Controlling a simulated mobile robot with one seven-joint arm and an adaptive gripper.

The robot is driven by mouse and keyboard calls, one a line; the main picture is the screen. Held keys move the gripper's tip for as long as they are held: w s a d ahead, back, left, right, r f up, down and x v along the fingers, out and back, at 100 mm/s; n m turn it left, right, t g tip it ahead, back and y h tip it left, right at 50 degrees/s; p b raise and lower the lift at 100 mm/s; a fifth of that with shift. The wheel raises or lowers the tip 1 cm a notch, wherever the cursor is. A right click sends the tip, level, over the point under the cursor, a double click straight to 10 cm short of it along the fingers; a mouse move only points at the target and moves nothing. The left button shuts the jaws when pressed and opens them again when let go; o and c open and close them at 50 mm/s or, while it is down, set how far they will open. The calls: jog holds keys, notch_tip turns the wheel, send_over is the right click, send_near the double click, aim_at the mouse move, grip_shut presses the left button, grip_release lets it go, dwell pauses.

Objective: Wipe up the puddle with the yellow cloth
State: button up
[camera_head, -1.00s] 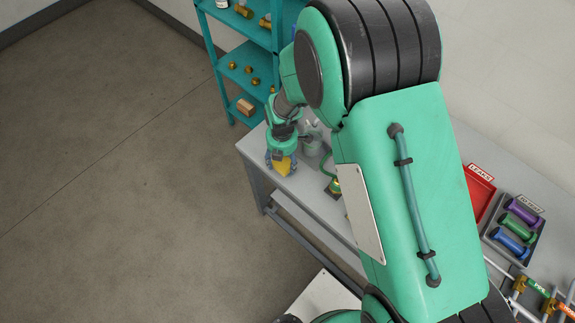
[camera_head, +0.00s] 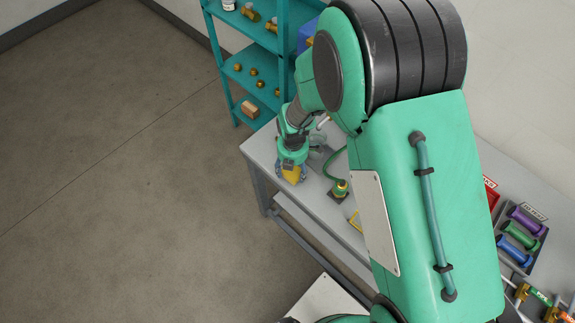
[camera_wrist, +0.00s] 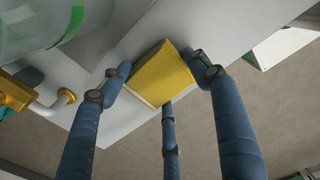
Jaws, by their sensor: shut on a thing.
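The yellow cloth (camera_head: 291,177) is a thick folded block between my gripper's fingers, over the left end of the grey bench. My gripper (camera_head: 290,169) has dark blue fingers and is shut on the cloth. In the wrist view the fingers (camera_wrist: 160,78) press around the yellow cloth (camera_wrist: 161,70), with the bench top beyond it. I cannot tell whether the cloth touches the bench. I cannot make out the puddle in either view; my arm hides part of the bench.
A green hose ends at a brass fitting (camera_head: 341,188) right of my gripper. A yellow outline (camera_head: 355,221) shows partly beside my arm. A teal shelf (camera_head: 283,75) stands behind the bench (camera_head: 262,150).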

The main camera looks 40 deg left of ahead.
jog(key=d, duration=0.2)
jog(key=shift+d, duration=0.3)
notch_tip(320, 180, up, 3)
jog(key=shift+r+p, duration=0.2)
jog(key=shift+p, duration=0.55)
jog(key=shift+a+r+p, duration=0.2)
jog(key=shift+r+p, duration=0.15)
jog(key=shift+r, duration=0.3)
jog(key=shift+r+p, duration=0.75)
jog(key=shift+r, duration=1)
